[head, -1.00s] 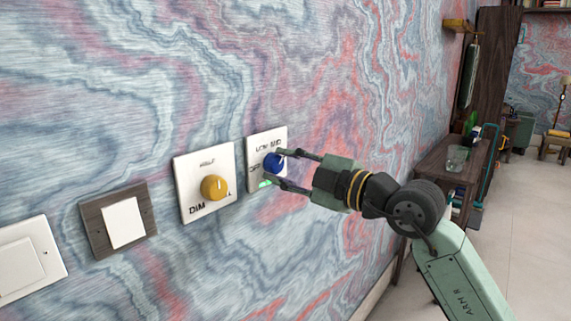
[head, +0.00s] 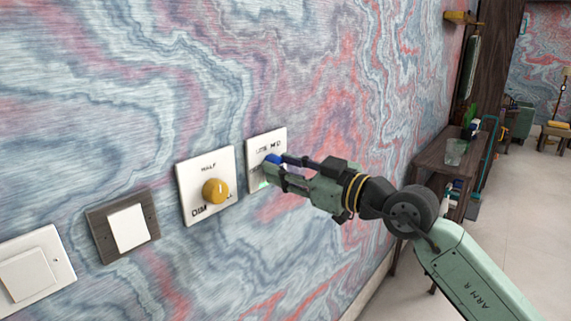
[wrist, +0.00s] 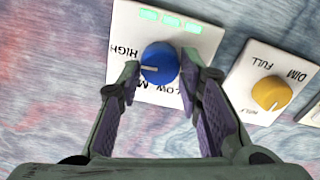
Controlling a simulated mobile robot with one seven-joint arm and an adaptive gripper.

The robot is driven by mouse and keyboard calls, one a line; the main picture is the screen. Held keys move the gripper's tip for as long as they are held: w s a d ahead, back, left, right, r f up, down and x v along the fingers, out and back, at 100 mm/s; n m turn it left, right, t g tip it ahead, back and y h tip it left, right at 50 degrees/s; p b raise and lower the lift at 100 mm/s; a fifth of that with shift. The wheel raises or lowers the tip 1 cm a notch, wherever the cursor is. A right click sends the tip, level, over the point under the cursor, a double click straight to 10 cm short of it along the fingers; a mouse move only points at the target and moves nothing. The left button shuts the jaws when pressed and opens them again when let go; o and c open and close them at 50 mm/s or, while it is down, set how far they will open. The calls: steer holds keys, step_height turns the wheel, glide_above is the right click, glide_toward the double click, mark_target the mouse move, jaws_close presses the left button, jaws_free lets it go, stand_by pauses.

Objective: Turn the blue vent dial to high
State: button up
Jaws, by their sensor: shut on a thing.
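The blue vent dial (head: 272,159) sits on a white wall plate (head: 258,148). It also shows in the wrist view (wrist: 160,63), where its white pointer line points left, close to the word HIGH. Part of the lettering is hidden by my fingers. Several small segments on the plate's edge are lit green (wrist: 170,20). My gripper (wrist: 160,70) is shut on the dial, with one finger on each side of it. In the head view my gripper (head: 278,168) covers part of the dial and plate.
A yellow dimmer dial (head: 215,191) on a white plate is just left of the vent plate. Further left are a dark-framed switch (head: 127,228) and a white switch (head: 28,275). A wooden side table (head: 450,148) with objects stands along the wall at right.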

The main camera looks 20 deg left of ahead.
steer(key=shift+m, duration=0.5)
steer(key=o, duration=1.2)
steer(key=shift+c, duration=0.2)
steer(key=shift+d, duration=0.1)
steer(key=v, duration=1.2)
